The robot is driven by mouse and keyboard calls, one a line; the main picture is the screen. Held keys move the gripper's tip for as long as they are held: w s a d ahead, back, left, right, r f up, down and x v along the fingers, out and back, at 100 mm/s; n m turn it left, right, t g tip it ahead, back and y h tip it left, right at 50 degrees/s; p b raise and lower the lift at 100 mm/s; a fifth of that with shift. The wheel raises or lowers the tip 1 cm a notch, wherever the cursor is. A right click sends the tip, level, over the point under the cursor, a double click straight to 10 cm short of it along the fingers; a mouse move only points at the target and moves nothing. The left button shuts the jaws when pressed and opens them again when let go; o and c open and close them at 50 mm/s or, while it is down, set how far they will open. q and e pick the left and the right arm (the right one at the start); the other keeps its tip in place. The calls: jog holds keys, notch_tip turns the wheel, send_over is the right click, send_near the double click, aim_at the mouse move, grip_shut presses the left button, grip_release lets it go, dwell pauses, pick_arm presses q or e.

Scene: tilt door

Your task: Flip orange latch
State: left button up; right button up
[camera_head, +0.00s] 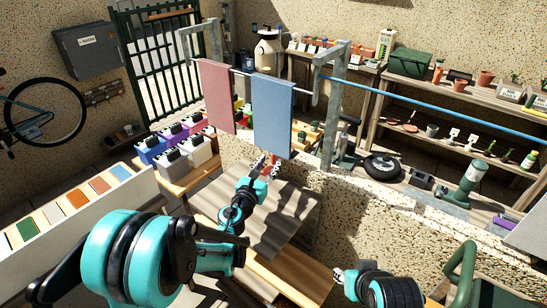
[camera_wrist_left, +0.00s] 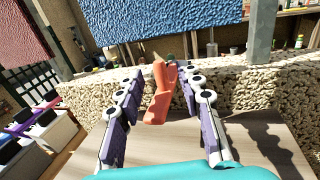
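The orange latch (camera_wrist_left: 160,92) stands in the middle of the left wrist view, slightly tilted, at the far edge of a wooden panel (camera_wrist_left: 255,140). In the head view only a small orange-red part of it (camera_head: 272,161) shows beside the fingers. My left gripper (camera_head: 266,166) is open, and its two fingers lie on either side of the latch in the wrist view (camera_wrist_left: 162,78). I cannot tell whether either finger touches it. My right gripper (camera_head: 341,276) is low in the head view, away from the latch; its fingers are too small to read.
A pink towel (camera_head: 217,97) and a blue towel (camera_head: 272,115) hang from a rail above the latch. A speckled stone wall (camera_head: 385,215) runs behind the wooden panel (camera_head: 285,205). Paint-sample boards (camera_head: 140,190) stand at left, and stocked shelves (camera_head: 440,95) at right.

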aim_at(273, 157)
pick_arm(q)
jog(key=x, duration=0.4)
jog(key=shift+w+d+b, duration=0.15)
jog(key=shift+w+b, duration=0.25)
grip_shut()
